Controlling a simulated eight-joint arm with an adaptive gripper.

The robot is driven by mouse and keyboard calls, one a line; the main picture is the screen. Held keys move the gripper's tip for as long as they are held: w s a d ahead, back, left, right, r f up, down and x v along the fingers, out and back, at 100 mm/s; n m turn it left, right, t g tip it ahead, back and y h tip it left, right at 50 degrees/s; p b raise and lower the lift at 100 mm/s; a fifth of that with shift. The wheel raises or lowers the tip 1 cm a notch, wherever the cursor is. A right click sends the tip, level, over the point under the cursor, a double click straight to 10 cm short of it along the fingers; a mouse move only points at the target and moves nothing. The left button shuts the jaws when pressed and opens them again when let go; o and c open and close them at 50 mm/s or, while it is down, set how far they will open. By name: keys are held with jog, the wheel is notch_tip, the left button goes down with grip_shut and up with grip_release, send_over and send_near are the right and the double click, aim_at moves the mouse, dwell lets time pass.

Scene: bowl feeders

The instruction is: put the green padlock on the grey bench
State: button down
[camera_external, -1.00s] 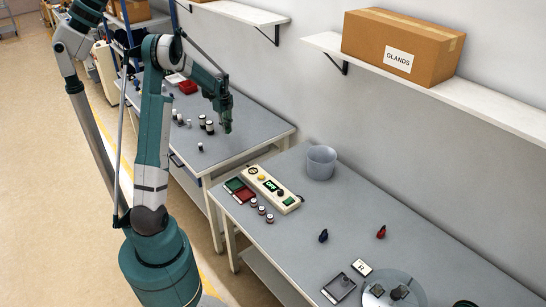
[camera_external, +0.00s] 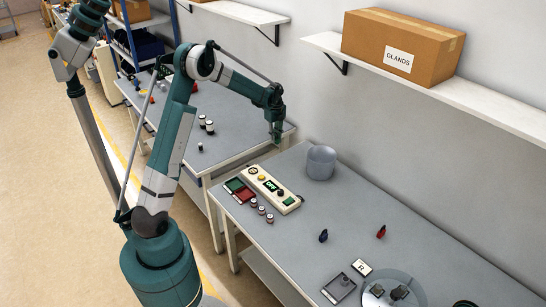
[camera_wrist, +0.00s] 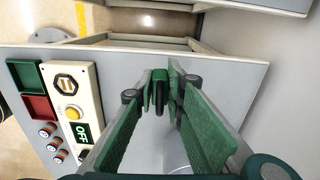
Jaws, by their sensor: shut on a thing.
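My gripper (camera_external: 276,134) is in the air near the right end of the far bench, on the side of the nearer bench. In the wrist view its green fingers (camera_wrist: 162,90) are closed around a small green thing with a dark part, which looks like the green padlock (camera_wrist: 159,92). The fingers hide part of it. The nearer grey bench (camera_external: 315,225) has a flat grey top, which also lies below my gripper in the wrist view (camera_wrist: 120,75). The far bench (camera_external: 232,125) also has a grey top.
On the nearer bench are a control box (camera_external: 271,189), a green tray (camera_external: 234,184), a red tray (camera_external: 244,194), small jars (camera_external: 262,210), a grey bowl (camera_external: 321,162), blue and red pieces, and a round plate (camera_external: 392,291). A shelf with a carton (camera_external: 400,45) hangs above. The nearer bench's middle is mostly clear.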

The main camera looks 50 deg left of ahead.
send_over(285, 160)
jog(key=shift+s+f+m, duration=0.1)
jog(key=shift+f+m, duration=0.1)
jog(key=shift+m, duration=0.1)
jog(key=shift+a, duration=0.1)
dwell(0.4)
jog(key=shift+f+b, duration=0.5)
jog(key=shift+f, duration=2.65)
jog(key=shift+f, duration=0.1)
jog(key=shift+f, duration=1.75)
jog(key=shift+f+b, duration=0.15)
jog(key=shift+b, duration=0.2)
jog(key=c, duration=2.4)
grip_release()
jog(key=shift+o, duration=0.2)
